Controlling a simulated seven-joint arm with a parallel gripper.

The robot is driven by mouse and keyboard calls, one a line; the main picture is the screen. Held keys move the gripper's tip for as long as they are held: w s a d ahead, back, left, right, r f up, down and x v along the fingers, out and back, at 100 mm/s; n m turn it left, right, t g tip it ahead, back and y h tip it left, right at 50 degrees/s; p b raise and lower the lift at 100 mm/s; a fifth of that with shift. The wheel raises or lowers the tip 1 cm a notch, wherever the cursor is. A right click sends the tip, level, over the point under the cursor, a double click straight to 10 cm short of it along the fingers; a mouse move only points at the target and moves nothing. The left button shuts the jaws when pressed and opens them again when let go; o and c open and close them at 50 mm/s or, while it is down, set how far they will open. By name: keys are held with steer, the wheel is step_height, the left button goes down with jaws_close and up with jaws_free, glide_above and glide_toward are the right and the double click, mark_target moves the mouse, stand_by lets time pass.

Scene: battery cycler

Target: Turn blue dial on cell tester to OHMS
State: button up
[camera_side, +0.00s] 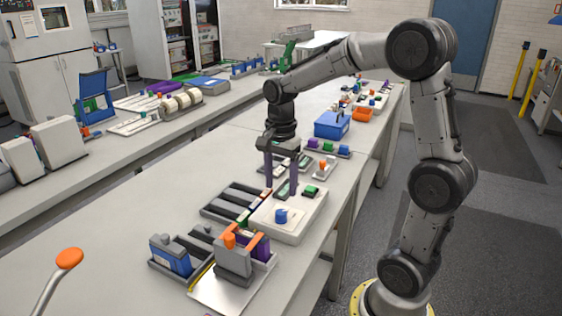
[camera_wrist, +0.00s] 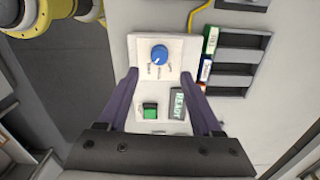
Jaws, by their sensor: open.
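The blue dial (camera_side: 281,215) sits on a white square plate on the cell tester (camera_side: 305,222), a pale flat box on the bench. In the wrist view the blue dial (camera_wrist: 159,54) has small labels around it, too small to read. The tester also carries a green button (camera_wrist: 150,111) and a dark display (camera_wrist: 178,104) reading READY. My gripper (camera_side: 280,189) is open and empty above the tester, behind the dial in the side view. In the wrist view my gripper (camera_wrist: 160,78) has its fingers apart, with the dial just beyond the fingertips.
A black slotted tray (camera_side: 236,203) with coloured cells stands left of the tester. A metal fixture with orange clamps (camera_side: 232,257) and a tray with a blue cell (camera_side: 172,256) stand in front. A blue bin (camera_side: 331,125) is farther back. An orange-tipped lever (camera_side: 69,258) is at front left.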

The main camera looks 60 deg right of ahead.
step_height(320, 180, up, 6)
steer(key=shift+r, duration=0.15)
stand_by(0.3)
steer(key=s+a+r+n+t, duration=0.35)
steer(key=s+a+n, duration=0.25)
steer(key=s+a, duration=0.3)
steer(key=s+a+f+n+t, duration=0.1)
steer(key=s+f+n, duration=0.4)
steer(key=n, duration=0.7)
steer(key=shift+s+a+n+t, duration=0.4)
steer(key=shift+t, duration=0.15)
